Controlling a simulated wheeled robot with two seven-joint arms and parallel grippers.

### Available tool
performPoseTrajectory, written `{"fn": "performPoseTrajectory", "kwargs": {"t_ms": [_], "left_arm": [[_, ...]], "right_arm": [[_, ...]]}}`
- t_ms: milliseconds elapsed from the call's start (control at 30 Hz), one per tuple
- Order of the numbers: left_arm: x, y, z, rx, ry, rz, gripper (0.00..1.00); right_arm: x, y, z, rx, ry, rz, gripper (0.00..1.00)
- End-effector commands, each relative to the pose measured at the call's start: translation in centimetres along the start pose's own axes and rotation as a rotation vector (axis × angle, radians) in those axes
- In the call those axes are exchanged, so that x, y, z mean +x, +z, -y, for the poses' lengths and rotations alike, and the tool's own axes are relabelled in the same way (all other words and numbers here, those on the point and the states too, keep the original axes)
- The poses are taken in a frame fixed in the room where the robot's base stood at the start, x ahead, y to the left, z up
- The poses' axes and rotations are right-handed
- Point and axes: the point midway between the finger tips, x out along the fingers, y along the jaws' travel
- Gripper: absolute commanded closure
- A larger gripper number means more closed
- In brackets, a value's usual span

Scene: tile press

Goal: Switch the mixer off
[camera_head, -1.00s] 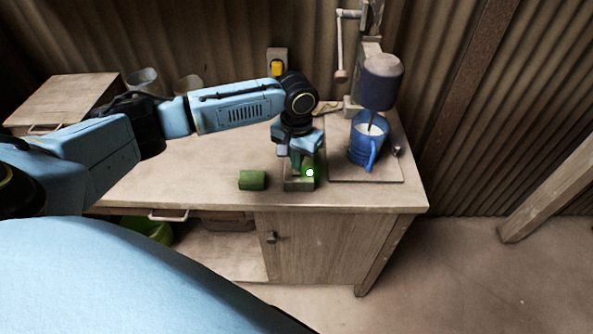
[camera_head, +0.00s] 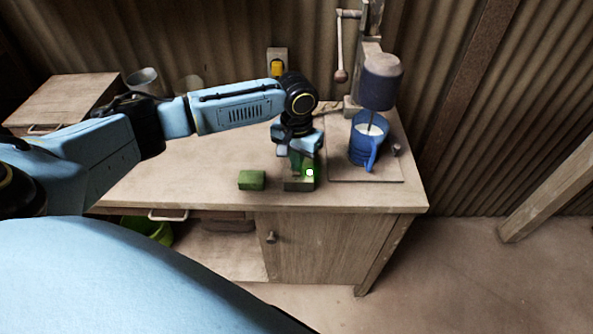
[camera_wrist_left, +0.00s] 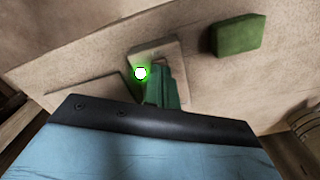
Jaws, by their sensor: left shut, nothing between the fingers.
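The mixer (camera_head: 382,82) has a dark blue motor head on a stand, with its shaft reaching down into a blue jug (camera_head: 367,150) of white material. A small pale switch box (camera_head: 299,185) sits on the bench left of the mixer's board, with a lit green lamp (camera_head: 309,172). In the left wrist view the box (camera_wrist_left: 150,48) shows its lamp (camera_wrist_left: 140,73) and a small reddish spot by the fingertips. My left gripper (camera_head: 297,170) is shut and empty, pointing down at the box; its fingers (camera_wrist_left: 161,80) partly hide the top. Contact is unclear.
A green block (camera_head: 252,180) lies on the bench left of the switch box; it also shows in the left wrist view (camera_wrist_left: 238,35). A yellow device (camera_head: 277,68) is on the back wall. Cups (camera_head: 143,80) stand at the back left. The bench's left middle is clear.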

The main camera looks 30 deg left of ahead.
Motion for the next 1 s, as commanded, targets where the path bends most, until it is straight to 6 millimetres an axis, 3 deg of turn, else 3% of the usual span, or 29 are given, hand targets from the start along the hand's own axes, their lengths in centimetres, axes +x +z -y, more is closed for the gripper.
{"fn": "performPoseTrajectory", "kwargs": {"t_ms": [1000], "left_arm": [[1.6,0.0,-0.1,0.001,0.001,0.000,1.00]], "right_arm": [[0.3,0.0,0.0,0.000,0.000,0.000,0.64]]}}
